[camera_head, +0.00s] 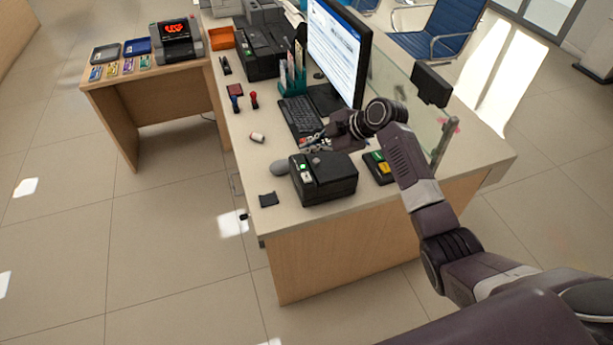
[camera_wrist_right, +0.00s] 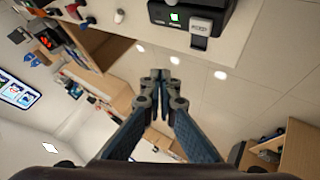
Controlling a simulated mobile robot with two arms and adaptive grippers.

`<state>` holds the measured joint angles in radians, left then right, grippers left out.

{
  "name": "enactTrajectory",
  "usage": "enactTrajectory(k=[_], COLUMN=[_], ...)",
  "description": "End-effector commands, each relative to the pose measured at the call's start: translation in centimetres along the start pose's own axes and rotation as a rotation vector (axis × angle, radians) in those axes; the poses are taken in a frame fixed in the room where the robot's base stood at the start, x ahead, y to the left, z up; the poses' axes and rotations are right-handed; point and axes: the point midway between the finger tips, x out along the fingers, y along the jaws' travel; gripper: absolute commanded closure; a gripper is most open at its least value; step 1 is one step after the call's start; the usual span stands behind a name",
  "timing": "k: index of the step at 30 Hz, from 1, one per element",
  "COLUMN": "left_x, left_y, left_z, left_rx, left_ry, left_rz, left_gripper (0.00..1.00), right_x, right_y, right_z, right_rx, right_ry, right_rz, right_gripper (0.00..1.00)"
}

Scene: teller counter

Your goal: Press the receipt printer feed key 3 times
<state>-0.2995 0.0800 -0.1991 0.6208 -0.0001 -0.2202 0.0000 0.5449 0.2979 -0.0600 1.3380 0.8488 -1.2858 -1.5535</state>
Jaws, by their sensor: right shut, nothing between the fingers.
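The receipt printer looks to be the black box (camera_head: 335,187) with a small green light, near the front end of the counter. In the right wrist view a black device (camera_wrist_right: 225,10) with a green light is cut off by the top edge. A grey key (camera_wrist_right: 201,25) with lettering too small to read sits on its face. My right gripper (camera_head: 308,141) is over the counter behind the printer in the head view. In the wrist view its fingertips (camera_wrist_right: 160,76) are together and empty, apart from the key. My left gripper is out of view.
A keyboard (camera_head: 299,115) and monitor (camera_head: 337,55) stand behind the printer. A glass screen (camera_head: 414,110) lines the counter's right side. The counter's front left is mostly clear.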

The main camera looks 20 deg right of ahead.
Motion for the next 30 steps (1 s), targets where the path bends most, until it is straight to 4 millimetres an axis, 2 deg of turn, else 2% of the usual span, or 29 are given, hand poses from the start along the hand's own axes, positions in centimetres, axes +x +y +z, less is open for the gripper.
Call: enactTrajectory(k=[8,21,30], left_x=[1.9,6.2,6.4], left_y=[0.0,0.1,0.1], left_z=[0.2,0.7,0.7], left_rx=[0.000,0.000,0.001], left_ry=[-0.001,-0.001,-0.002], left_rz=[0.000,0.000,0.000], left_gripper=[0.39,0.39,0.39], right_x=[1.8,5.8,6.0], right_y=[-1.4,-4.3,-4.4], right_z=[1.3,4.3,4.4], right_rx=[0.004,0.002,0.002], right_ry=[0.000,-0.001,-0.001], right_rz=[-0.001,0.000,0.000], right_gripper=[1.00,1.00,1.00])
